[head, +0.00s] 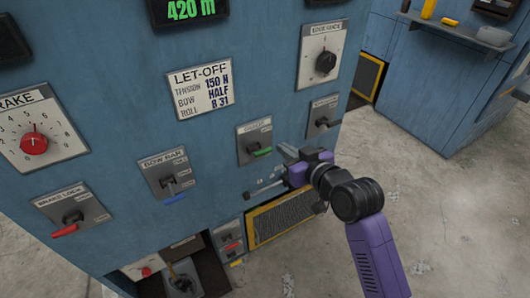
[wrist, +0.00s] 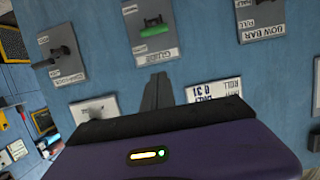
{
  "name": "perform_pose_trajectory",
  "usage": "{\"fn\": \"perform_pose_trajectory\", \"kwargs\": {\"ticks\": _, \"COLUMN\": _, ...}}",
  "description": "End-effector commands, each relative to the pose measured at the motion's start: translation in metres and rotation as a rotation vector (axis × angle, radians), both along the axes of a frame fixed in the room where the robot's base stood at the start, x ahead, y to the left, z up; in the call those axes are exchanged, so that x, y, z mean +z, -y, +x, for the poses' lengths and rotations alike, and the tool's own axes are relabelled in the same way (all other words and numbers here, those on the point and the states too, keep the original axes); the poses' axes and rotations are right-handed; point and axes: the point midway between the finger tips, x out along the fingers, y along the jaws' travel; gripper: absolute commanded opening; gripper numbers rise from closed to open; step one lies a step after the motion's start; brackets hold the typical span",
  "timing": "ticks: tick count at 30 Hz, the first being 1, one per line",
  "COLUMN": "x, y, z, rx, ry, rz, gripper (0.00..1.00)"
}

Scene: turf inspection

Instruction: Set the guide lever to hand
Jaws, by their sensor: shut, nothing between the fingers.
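The guide lever's plate (head: 254,140) is a grey panel on the blue machine face. Its lever has a green grip (head: 263,153) at the plate's lower part in the head view. In the wrist view, which is upside down, the plate reads GUIDE (wrist: 157,54) and the green grip (wrist: 155,31) lies across above that word. The position marks are too small to read. My gripper (head: 284,151) is just right of and below the plate, apart from the grip as far as I can see. Its fingers show shut and empty in the wrist view (wrist: 157,80).
A bow bar lever (head: 169,180) with a blue grip is left of the guide plate. A black-gripped lever (head: 322,122) is to its right. The LET-OFF card (head: 201,89) is above. A yellow-framed grille (head: 285,220) is below. Open concrete floor lies right.

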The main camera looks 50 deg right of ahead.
Motion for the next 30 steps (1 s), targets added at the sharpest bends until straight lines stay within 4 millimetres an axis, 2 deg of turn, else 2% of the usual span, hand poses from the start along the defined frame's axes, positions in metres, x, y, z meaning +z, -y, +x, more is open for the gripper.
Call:
{"fn": "perform_pose_trajectory", "kwargs": {"ticks": 14, "x": -0.004, "y": 0.000, "z": 0.003, "rx": 0.006, "ry": -0.013, "rz": -0.004, "gripper": 0.00}}
{"fn": "perform_pose_trajectory", "kwargs": {"ticks": 20, "x": -0.010, "y": 0.006, "z": 0.028, "rx": 0.006, "ry": -0.012, "rz": -0.003, "gripper": 0.00}}
{"fn": "perform_pose_trajectory", "kwargs": {"ticks": 30, "x": -0.031, "y": 0.024, "z": 0.089, "rx": 0.006, "ry": -0.012, "rz": -0.002, "gripper": 0.00}}
